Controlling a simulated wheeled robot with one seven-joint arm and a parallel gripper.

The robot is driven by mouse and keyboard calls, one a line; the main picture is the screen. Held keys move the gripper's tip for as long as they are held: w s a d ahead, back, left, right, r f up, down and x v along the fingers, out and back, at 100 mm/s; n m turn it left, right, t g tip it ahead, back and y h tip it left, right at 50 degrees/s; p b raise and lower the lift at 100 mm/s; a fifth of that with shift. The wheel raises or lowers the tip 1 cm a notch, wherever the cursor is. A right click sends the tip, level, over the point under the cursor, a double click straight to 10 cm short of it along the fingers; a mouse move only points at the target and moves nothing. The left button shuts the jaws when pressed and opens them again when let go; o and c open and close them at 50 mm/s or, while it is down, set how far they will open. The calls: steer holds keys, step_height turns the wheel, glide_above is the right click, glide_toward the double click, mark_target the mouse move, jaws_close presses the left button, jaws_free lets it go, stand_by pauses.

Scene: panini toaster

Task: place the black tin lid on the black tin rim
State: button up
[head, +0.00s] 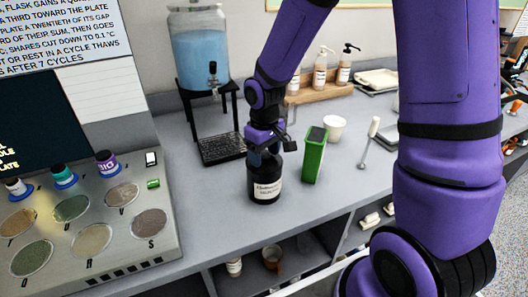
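The black tin (265,186) stands upright on the grey counter, with a pale label on its front. My gripper (264,150) points down right over the top of the tin and covers its rim and opening. The black lid cannot be made out apart from the tin and the gripper. I cannot tell whether the fingers are open or shut, or whether they hold the lid.
A green box (314,156) stands close on the right of the tin, with a white cup (334,128) behind it. A blue-liquid dispenser (201,50) on a black stand is behind left. A panel with round dishes (92,215) fills the left. The counter's front edge (285,229) is near.

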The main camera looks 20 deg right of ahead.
mark_target(264, 155)
step_height(264, 155, up, 12)
steer(key=s+d+r+m+t, duration=0.2)
steer(key=s+d+r, duration=0.1)
steer(key=s+r, duration=0.4)
steer(key=s+d+r+m+t, duration=0.2)
steer(key=s+r, duration=0.4)
steer(key=s, duration=0.8)
steer(key=shift+d+r+t, duration=0.35)
steer(key=shift+d+t, duration=0.25)
steer(key=shift+d, duration=0.35)
